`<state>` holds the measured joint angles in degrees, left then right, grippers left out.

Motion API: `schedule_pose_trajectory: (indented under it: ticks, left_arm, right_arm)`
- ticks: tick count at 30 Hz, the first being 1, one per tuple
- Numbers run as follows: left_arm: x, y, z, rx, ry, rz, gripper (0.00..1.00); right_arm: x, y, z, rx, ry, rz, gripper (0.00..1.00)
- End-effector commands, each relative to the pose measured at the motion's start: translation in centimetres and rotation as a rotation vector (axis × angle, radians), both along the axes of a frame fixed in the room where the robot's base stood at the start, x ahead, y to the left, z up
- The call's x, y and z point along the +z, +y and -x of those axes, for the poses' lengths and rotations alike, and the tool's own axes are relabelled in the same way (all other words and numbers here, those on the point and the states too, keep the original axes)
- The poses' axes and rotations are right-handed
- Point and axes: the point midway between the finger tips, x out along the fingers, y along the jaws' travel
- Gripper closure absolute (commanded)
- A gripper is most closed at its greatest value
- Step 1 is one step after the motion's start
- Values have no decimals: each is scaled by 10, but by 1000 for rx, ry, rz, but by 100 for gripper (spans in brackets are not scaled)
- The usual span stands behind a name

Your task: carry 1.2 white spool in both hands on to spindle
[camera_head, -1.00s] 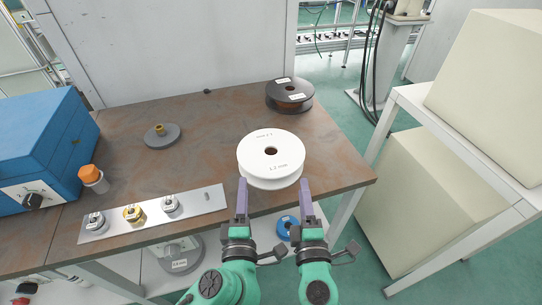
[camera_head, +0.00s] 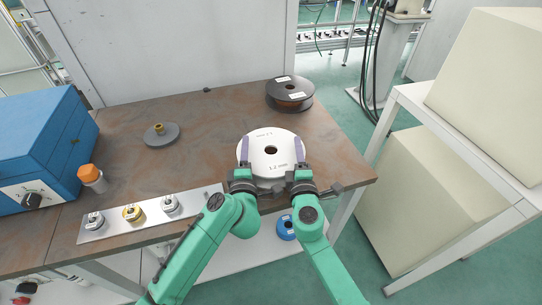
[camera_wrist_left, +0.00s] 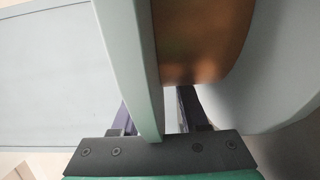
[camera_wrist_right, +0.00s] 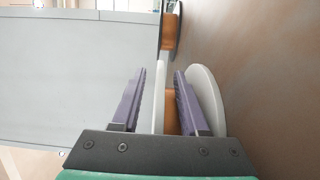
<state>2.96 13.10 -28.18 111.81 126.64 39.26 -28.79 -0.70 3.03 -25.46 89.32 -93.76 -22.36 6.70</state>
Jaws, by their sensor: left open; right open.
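The white spool (camera_head: 270,143), marked 1.2 mm, lies flat near the front edge of the brown table. My left gripper (camera_head: 243,150) is open at the spool's left side, and my right gripper (camera_head: 299,150) is open at its right side. In the left wrist view one pale flange (camera_wrist_left: 130,40) passes between the open fingers, with the copper-coloured winding (camera_wrist_left: 205,40) beside it. In the right wrist view the upper flange (camera_wrist_right: 159,95) also stands between the open fingers. A grey disc with a brass post (camera_head: 161,133), seemingly the spindle, stands empty to the left.
A dark spool stack (camera_head: 290,95) stands at the back right. A metal strip with several fittings (camera_head: 150,212) lies along the front left, near an orange-capped bottle (camera_head: 93,177) and a blue box (camera_head: 45,140). Table between spool and disc is clear. A blue spool (camera_head: 287,228) sits below.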

Motion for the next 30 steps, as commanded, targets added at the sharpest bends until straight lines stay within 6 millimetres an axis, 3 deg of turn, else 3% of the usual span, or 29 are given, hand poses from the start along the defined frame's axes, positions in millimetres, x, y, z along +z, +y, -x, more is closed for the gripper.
schedule_pose_trajectory:
  ticks: [3, 6, 7, 30]
  left_arm:
    - [0, 0, 0, 0, 0, 0, 56]
    - [0, 0, 0, 0, 0, 0, 94]
    - [0, 0, 0, 0, 0, 0, 100]
    - [0, 0, 1, 0, -1, 0, 100]
  right_arm:
    - [0, 0, 0, 0, 0, 0, 56]
    - [0, 0, 0, 0, 0, 0, 94]
    - [0, 0, 0, 0, 0, 0, 100]
    - [-1, 0, 1, 0, 2, 0, 100]
